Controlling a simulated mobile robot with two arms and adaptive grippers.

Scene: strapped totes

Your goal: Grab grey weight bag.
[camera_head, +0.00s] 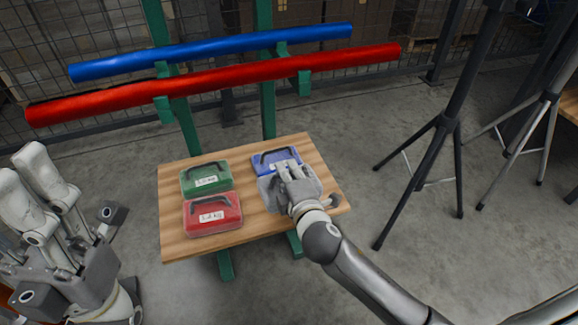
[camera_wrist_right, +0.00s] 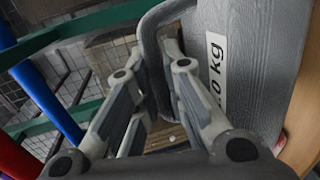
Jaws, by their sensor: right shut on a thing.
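The grey weight bag (camera_head: 270,191) lies at the front right of the wooden table, largely hidden under my right gripper (camera_head: 290,170) in the head view. In the right wrist view the bag (camera_wrist_right: 250,60) fills the right side, with a white label ending in "0 kg" and a grey handle loop (camera_wrist_right: 149,35). My right gripper's fingers (camera_wrist_right: 170,60) are shut on the handle in that view. The bag appears to be on or very close to the table; I cannot tell which.
A green bag (camera_head: 206,178), a red bag (camera_head: 212,214) and a blue bag (camera_head: 275,161) share the wooden table (camera_head: 250,228). Behind it, a blue tube (camera_head: 210,51) and a red tube (camera_head: 215,82) rest on a green rack. Black tripods (camera_head: 440,125) stand to the right.

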